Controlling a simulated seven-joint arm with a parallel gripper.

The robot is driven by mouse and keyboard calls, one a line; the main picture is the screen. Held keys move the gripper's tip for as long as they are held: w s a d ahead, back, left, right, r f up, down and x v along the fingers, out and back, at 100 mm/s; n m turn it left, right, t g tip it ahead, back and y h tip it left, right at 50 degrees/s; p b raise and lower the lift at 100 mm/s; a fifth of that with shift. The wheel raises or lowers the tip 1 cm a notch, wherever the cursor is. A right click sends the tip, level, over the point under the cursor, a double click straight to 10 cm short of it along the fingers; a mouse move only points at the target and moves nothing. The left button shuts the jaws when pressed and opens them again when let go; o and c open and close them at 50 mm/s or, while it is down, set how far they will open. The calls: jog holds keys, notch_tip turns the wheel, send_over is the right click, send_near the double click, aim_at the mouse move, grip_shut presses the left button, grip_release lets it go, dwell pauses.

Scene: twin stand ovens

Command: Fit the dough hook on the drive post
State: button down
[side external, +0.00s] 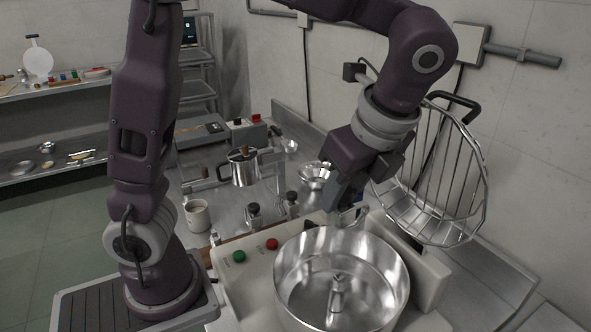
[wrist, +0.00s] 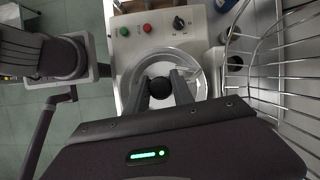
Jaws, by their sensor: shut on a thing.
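My gripper (wrist: 161,90) is shut on the dough hook, whose dark round top (wrist: 160,88) shows between the fingers in the wrist view. The rest of the hook is hidden there below the top. In the side view my gripper (side external: 340,205) is above the back rim of the steel mixer bowl (side external: 385,262), and a bit of shiny metal (side external: 360,212) shows beside the fingers. The drive post (side external: 338,290) stands upright and bare in the middle of the bowl, apart from the gripper, lower and nearer the side camera.
A wire guard (side external: 480,200) stands raised right of my gripper, close to the wrist. The mixer's panel has a green button (side external: 239,257) and a red button (side external: 272,244). A steel pot (side external: 243,170), a mug (side external: 197,215) and a small bowl (side external: 314,176) stand on the counter behind.

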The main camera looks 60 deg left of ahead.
jog(key=shift+s+d+r+m+t, duration=0.15)
jog(key=shift+s+d+m, duration=0.1)
jog(key=shift+d, duration=0.35)
jog(key=shift+s+d+r+m+t, duration=0.15)
jog(key=shift+d+m, duration=0.1)
jog(key=shift+d, duration=0.35)
jog(key=shift+w+f, duration=0.1)
send_over(339, 274)
jog(key=shift+f, duration=4.85)
jog(key=shift+f, duration=1.55)
jog(key=c, duration=1)
grip_release()
jog(key=shift+r, duration=0.1)
